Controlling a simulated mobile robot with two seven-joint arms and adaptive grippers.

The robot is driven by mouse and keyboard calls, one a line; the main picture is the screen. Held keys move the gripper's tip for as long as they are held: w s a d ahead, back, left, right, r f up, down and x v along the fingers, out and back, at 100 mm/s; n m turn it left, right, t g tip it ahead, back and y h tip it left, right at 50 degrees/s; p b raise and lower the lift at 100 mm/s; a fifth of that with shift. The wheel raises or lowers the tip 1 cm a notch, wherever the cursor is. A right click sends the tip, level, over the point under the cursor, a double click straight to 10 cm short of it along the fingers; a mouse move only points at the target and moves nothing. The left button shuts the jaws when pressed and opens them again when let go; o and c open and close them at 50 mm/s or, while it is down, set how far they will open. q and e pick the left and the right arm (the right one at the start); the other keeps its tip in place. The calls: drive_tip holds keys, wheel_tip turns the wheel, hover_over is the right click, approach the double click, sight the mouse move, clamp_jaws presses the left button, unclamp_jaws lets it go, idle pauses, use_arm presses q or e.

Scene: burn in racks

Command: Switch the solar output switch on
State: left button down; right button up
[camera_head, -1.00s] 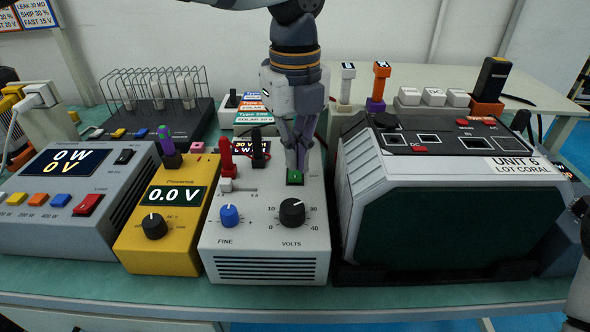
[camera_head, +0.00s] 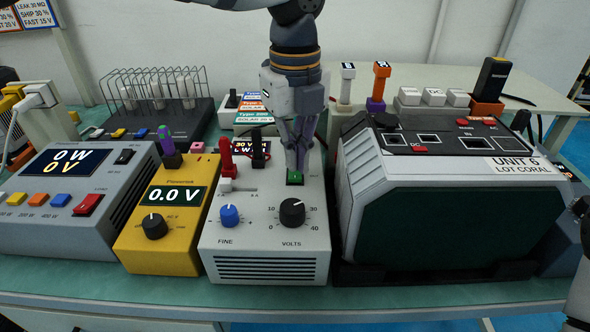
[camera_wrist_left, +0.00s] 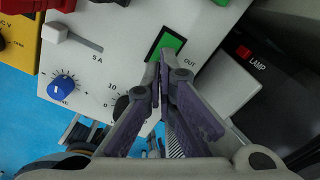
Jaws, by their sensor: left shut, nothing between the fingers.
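The solar output switch is a green rocker (camera_head: 295,178) on the top of the white supply box (camera_head: 268,262), at its right side. It also shows in the left wrist view (camera_wrist_left: 170,42), beside the word OUT. My left gripper (camera_head: 297,168) points down at the switch, shut and empty. Its fingertips (camera_wrist_left: 160,66) are at the near edge of the green rocker in the wrist view; I cannot tell if they touch. The supply display (camera_head: 262,150) is lit and partly hidden by plugs. My right gripper is not in view; part of an arm shows at the right edge.
A black VOLTS knob (camera_head: 292,212) and a blue FINE knob (camera_head: 229,216) sit in front of the switch. A yellow meter (camera_head: 160,235) stands left, and a large grey-and-green unit (camera_head: 450,215) stands close on the right. A wire rack (camera_head: 155,85) is behind.

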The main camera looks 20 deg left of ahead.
sight(295, 176)
use_arm(q)
drive_tip(key=shift+f, duration=1.2)
idle(0.4)
wheel_tip(295, 176, up, 5)
drive_tip(key=shift+r+p, duration=0.1)
drive_tip(key=shift+p, duration=0.3)
drive_tip(key=shift+r, duration=0.95)
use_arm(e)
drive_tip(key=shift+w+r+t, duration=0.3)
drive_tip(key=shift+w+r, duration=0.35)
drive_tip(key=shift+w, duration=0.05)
